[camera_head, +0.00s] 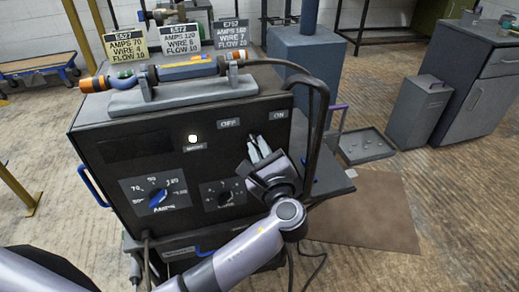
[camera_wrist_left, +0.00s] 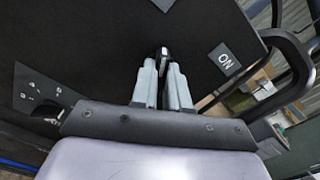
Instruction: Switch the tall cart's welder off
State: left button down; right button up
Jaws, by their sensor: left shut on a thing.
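The welder (camera_head: 110,180) is a black box on a cart, with a lit indicator lamp (camera_head: 193,138) on its front panel. An OFF label (camera_head: 229,123) is at left and an ON label (camera_head: 279,115) at right, near the top right of the panel; the ON label also shows in the left wrist view (camera_wrist_left: 224,59). My left gripper (camera_head: 258,145) is at the panel, below and between these labels. In the left wrist view its fingers (camera_wrist_left: 163,75) are shut on a small dark switch lever (camera_wrist_left: 163,54). The fingers hide most of the lever in the head view.
A blue-handled amps dial (camera_head: 158,197) and a smaller dial (camera_head: 224,193) are lower on the panel. A torch (camera_head: 180,72) lies on a rack on top, before several cards (camera_head: 180,38).

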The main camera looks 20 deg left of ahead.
pick_arm(q)
jog(key=shift+n, duration=0.9)
jog(key=c, duration=1.1)
grip_release()
notch_tip(320, 180, up, 12)
jog(key=p, duration=1.1)
jog(key=shift+r, duration=0.2)
notch_tip(320, 180, up, 8)
jog(key=shift+f, duration=0.2)
